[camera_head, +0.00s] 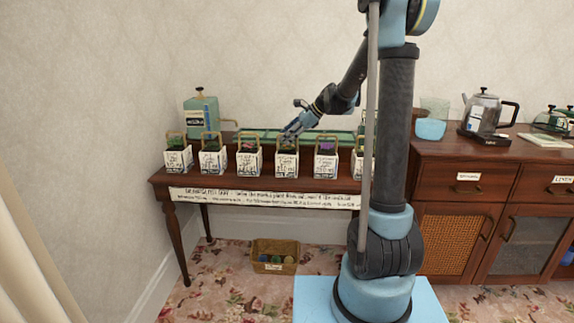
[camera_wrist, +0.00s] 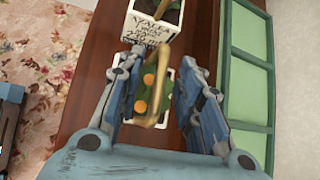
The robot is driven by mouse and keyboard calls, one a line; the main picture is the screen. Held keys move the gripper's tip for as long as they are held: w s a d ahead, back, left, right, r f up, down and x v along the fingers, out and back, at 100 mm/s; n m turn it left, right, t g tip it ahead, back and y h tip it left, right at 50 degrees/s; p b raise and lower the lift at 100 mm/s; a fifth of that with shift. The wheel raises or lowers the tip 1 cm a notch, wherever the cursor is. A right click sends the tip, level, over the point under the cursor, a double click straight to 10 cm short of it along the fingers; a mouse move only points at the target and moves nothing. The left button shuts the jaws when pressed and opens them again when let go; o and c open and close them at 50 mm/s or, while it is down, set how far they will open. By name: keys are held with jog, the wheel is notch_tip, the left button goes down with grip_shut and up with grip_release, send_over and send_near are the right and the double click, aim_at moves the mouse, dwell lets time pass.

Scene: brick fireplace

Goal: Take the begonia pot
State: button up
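A row of white labelled pots with brass loop handles stands on the wooden side table. Their labels are too small to read in the head view, so I cannot tell which pot is the begonia. My gripper (camera_head: 291,133) is low over a middle pot (camera_head: 286,163). In the wrist view my gripper (camera_wrist: 161,70) is open, its fingers on either side of a brass handle (camera_wrist: 156,62). Below the handle is a pot with green leaves and orange spots (camera_wrist: 142,106). I cannot tell whether a finger touches the handle.
Neighbouring pots (camera_head: 247,163) (camera_head: 325,162) stand close on both sides. A green tray (camera_head: 262,134) lies behind the row. A green canister (camera_head: 201,113) is at the back left. A basket (camera_head: 275,257) is under the table. A wooden cabinet (camera_head: 466,205) stands to the right.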

jog(key=shift+a+f, duration=0.1)
jog(key=shift+c, duration=0.5)
grip_shut()
